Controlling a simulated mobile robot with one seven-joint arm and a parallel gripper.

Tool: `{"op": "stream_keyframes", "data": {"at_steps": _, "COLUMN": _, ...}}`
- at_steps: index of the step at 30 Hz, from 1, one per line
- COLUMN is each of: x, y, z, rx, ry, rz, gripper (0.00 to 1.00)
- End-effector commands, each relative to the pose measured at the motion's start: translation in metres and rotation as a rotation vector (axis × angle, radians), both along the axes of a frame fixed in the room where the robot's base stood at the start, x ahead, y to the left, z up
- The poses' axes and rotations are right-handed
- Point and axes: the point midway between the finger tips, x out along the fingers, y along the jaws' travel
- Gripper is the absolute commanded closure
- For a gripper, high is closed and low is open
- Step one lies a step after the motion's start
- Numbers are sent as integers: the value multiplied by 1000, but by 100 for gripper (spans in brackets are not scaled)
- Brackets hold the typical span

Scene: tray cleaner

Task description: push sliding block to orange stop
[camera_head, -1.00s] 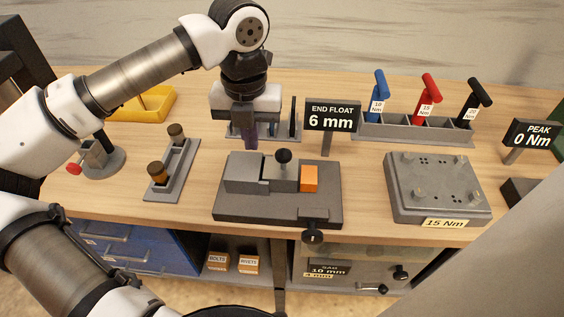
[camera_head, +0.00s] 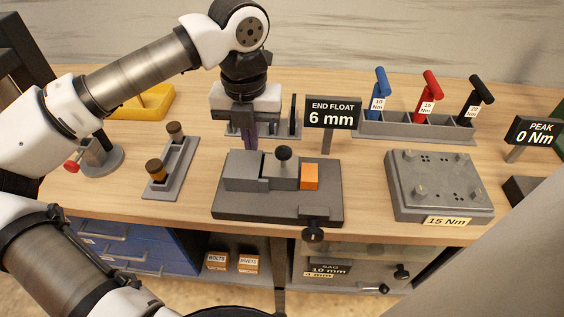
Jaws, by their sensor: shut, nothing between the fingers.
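The sliding block (camera_head: 281,178) is a grey block with a black ball knob (camera_head: 283,153) on top. It sits on a dark grey fixture base (camera_head: 240,209), between a larger grey block (camera_head: 244,166) on its left and the orange stop (camera_head: 309,176) on its right. Whether a thin gap separates it from the stop is too small to tell. My gripper (camera_head: 250,148) points down at the fixture's rear edge, behind the larger grey block and left of the knob. Its fingers are together and empty; the tips are partly hidden by that block.
A sign (camera_head: 332,114) reading "END FLOAT 6 mm" stands behind the fixture, right of my gripper. A rack (camera_head: 414,129) with blue, red and black handles is at the back right. A grey bolt plate (camera_head: 438,188) stands right, a two-peg holder (camera_head: 173,167) left.

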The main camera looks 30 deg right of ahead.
Motion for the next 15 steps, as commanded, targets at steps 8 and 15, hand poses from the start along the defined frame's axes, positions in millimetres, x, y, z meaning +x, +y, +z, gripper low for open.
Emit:
{"op": "stream_keyframes", "data": {"at_steps": 8, "x": 0, "y": 0, "z": -16, "rx": 0, "ry": 0, "rz": 0, "gripper": 100}}
{"op": "stream_keyframes", "data": {"at_steps": 15, "x": 0, "y": 0, "z": -27, "rx": 0, "ry": 0, "rz": 0, "gripper": 100}}
